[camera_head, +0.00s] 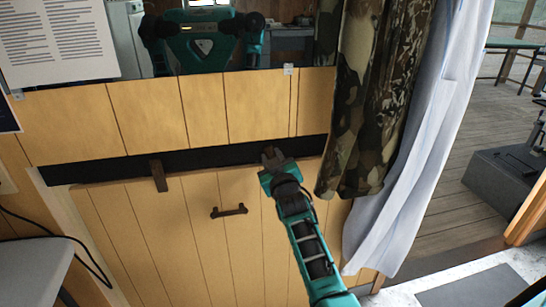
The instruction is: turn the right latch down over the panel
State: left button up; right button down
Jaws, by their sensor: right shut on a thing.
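The wooden panel (205,245) stands upright below a dark strip (215,155) in the plank wall, with a dark handle (229,211) near its top. The left latch (158,176), a short brown bar, hangs upright across the strip and over the panel's top edge. My right gripper (271,160) is at the strip, above the panel's upper right part, and is shut on the right latch (269,150). The jaws cover most of this latch, so I cannot tell its exact angle. My left gripper is not in view.
A camouflage curtain (365,95) and a pale curtain (425,140) hang close to the right of my right gripper. A mirror (285,45) is above the planks. A grey surface (30,270) and a dark cable (75,245) are at lower left.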

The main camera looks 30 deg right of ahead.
jog(key=shift+r+m+p, duration=0.2)
jog(key=shift+m+p, duration=0.2)
jog(key=shift+m, duration=0.8)
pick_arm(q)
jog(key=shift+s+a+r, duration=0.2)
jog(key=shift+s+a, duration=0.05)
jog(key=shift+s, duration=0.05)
pick_arm(e)
jog(key=shift+m, duration=0.9)
pick_arm(q)
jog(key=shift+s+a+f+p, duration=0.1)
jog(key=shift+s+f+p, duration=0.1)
jog(key=shift+p, duration=0.1)
pick_arm(e)
jog(key=c, duration=1.2)
grip_release()
jog(key=shift+f, duration=0.15)
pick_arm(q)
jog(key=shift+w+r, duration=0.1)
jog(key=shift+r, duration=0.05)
